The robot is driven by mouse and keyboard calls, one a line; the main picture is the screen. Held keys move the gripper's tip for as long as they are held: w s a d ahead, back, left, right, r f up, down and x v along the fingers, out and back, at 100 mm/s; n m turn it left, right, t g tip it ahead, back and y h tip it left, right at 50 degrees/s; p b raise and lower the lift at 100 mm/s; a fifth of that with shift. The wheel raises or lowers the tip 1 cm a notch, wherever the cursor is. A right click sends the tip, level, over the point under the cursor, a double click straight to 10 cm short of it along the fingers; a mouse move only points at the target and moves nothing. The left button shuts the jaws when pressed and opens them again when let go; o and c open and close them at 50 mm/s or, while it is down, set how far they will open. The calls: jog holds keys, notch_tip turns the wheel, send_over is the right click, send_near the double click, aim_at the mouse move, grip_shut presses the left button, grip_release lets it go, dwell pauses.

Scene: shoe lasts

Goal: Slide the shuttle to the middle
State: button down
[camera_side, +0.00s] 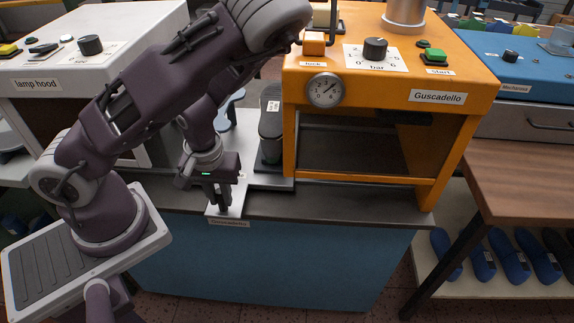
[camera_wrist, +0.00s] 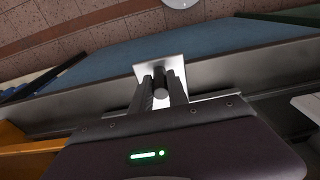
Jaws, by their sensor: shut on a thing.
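The shuttle (camera_side: 238,196) appears as a pale flat plate on the counter, just left of the orange Guscadello machine (camera_side: 463,76). Its front end reaches the counter's front edge. In the wrist view a pale plate end (camera_wrist: 148,68) shows beyond my fingers. My gripper (camera_side: 223,202) points down over this front end. It also shows in the wrist view (camera_wrist: 162,78), shut on a dark upright handle (camera_wrist: 160,92). The fingers hide most of the handle. A dark upright form (camera_side: 271,128) with a label stands on a dark base beside the machine's opening.
The machine's open bay (camera_side: 350,150) is dark and looks empty. A blue-grey last (camera_side: 228,112) is partly hidden behind my arm. The lamp hood unit (camera_side: 40,85) stands at left. A wooden table (camera_side: 520,175) is at right, with blue lasts (camera_side: 483,262) below.

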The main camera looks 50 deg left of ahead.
jog(key=shift+s+a, duration=0.25)
jog(key=shift+a, duration=0.1)
jog(key=shift+s+r, duration=0.1)
jog(key=shift+r, duration=0.05)
jog(key=shift+s+a+g+h, duration=0.6)
jog(key=shift+s, duration=0.05)
jog(key=c, duration=1.2)
grip_release()
jog(key=shift+o, duration=0.2)
jog(key=shift+r, duration=0.1)
